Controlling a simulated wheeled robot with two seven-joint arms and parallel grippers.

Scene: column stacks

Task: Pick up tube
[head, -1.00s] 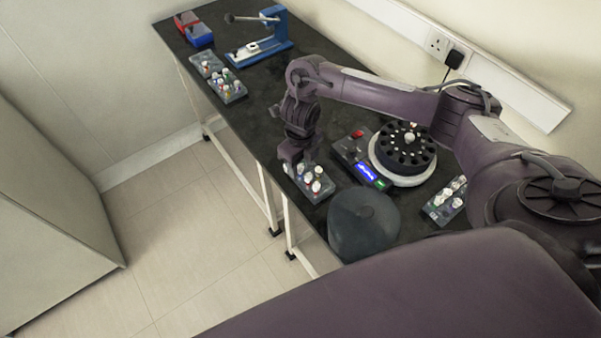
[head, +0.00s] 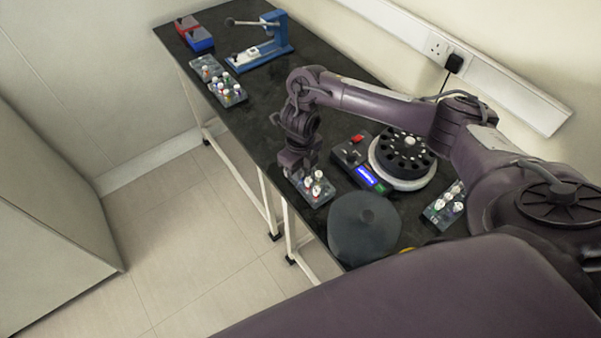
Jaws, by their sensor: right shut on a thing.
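My right gripper (head: 293,172) points down over the back left part of a small grey rack (head: 318,199) near the table's front edge. It is shut on a tube, which the fingers hide at this size. Several white-capped tubes (head: 317,181) stand in the rack just right of the fingers. I cannot tell whether the held tube is still in its hole. My left gripper is out of view.
A black rotor on a white round base (head: 402,182) and its control box with a lit display (head: 366,176) stand right of the rack. Another tube rack (head: 443,205) is at the right. More racks (head: 228,96) and a blue press (head: 275,40) stand far left.

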